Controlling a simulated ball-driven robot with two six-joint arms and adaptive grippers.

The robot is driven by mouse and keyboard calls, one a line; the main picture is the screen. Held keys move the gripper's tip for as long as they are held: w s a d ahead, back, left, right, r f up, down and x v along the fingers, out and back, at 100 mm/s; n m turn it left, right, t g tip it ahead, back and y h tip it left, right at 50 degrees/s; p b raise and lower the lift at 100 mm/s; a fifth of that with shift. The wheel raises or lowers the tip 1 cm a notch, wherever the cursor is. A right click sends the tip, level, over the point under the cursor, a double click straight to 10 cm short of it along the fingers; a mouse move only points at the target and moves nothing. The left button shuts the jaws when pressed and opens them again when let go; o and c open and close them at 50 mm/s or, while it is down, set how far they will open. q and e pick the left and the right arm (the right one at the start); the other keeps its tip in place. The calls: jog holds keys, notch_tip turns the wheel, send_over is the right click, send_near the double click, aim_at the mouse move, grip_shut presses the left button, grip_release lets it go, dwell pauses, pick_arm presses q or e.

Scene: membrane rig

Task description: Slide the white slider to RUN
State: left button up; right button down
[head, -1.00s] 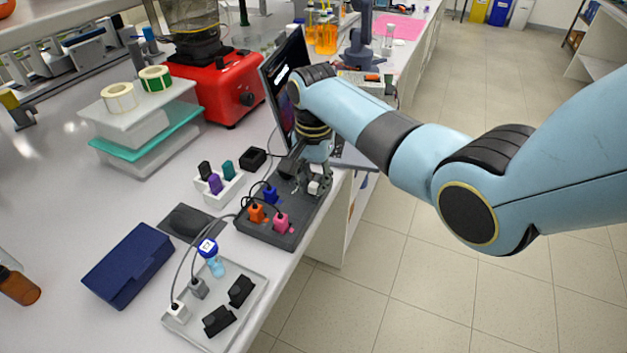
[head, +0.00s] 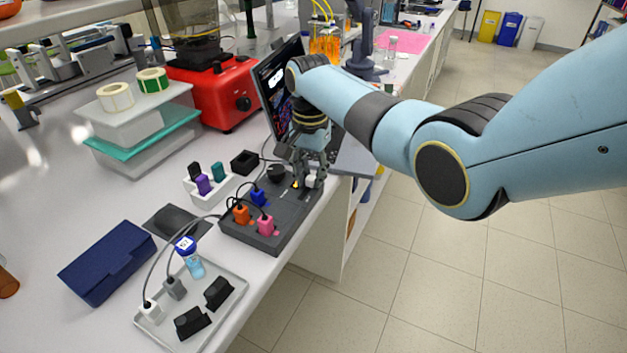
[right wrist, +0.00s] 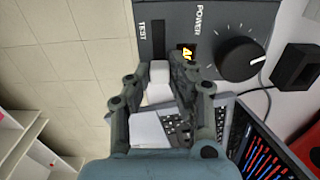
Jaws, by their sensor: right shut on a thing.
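The dark membrane rig (head: 285,222) lies near the bench's right edge. Its top carries a black slot (right wrist: 158,40) marked TEST at one end. The white slider (right wrist: 159,72) sits in the slot's other end, away from TEST; any label there is hidden by my gripper. My right gripper (right wrist: 158,84) has its two fingers on either side of the slider, shut on it. In the head view the slider (head: 311,181) shows small beside the fingertips. My left gripper is not in view.
Orange (head: 240,214), pink (head: 266,226) and blue (head: 257,197) plugs stand on the rig. A laptop (head: 280,95) is behind. The floor is open to the right.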

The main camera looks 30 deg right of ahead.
aim_at(312, 176)
jog(key=c, duration=1.4)
grip_release()
jog(key=shift+w+d+r, duration=0.1)
jog(key=shift+d, duration=0.15)
jog(key=shift+c, duration=0.2)
jog(key=shift+o, duration=1.2)
jog(key=shift+a, duration=0.1)
jog(key=shift+r, duration=0.2)
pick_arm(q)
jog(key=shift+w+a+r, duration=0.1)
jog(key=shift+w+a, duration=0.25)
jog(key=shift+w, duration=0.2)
pick_arm(e)
notch_tip(312, 176, up, 12)
jog(key=shift+f, duration=0.25)
jog(key=shift+f, duration=0.15)
